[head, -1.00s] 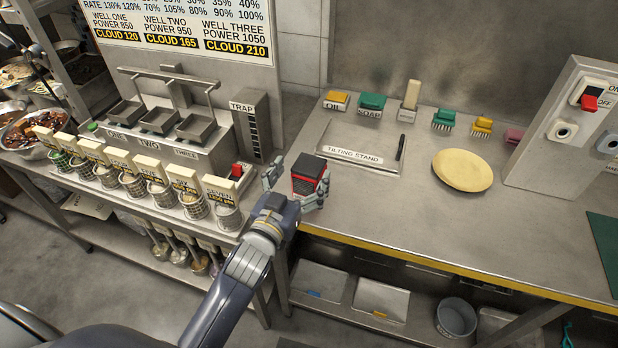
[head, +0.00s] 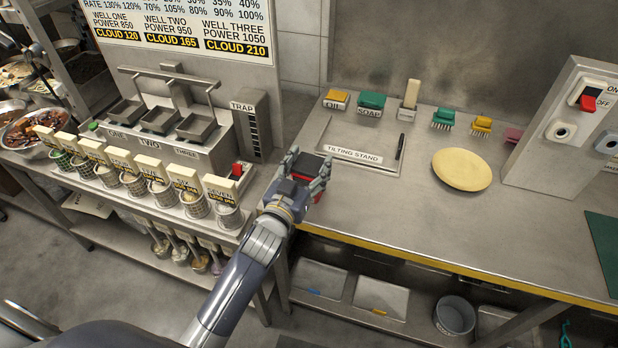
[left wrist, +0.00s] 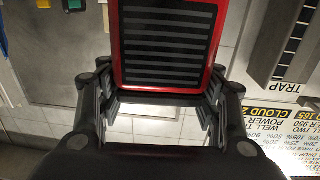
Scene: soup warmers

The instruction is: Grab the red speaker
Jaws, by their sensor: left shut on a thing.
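The red speaker (head: 318,198) is a red box with a black slatted face, at the left end of the steel counter. In the head view my left gripper (head: 308,176) covers much of it, with a finger on each side. In the left wrist view the speaker's red frame and black grille (left wrist: 170,42) lie between the two fingers (left wrist: 160,95). The gripper is shut on the speaker. Whether the speaker touches the counter is hidden. My right gripper is not in view.
The tilting stand (head: 358,160) lies just behind the speaker. A row of wells and labelled baskets (head: 160,190) with a red switch (head: 237,170) stands left. A yellow plate (head: 462,170) and a switch panel (head: 560,130) are right. The counter's middle front is clear.

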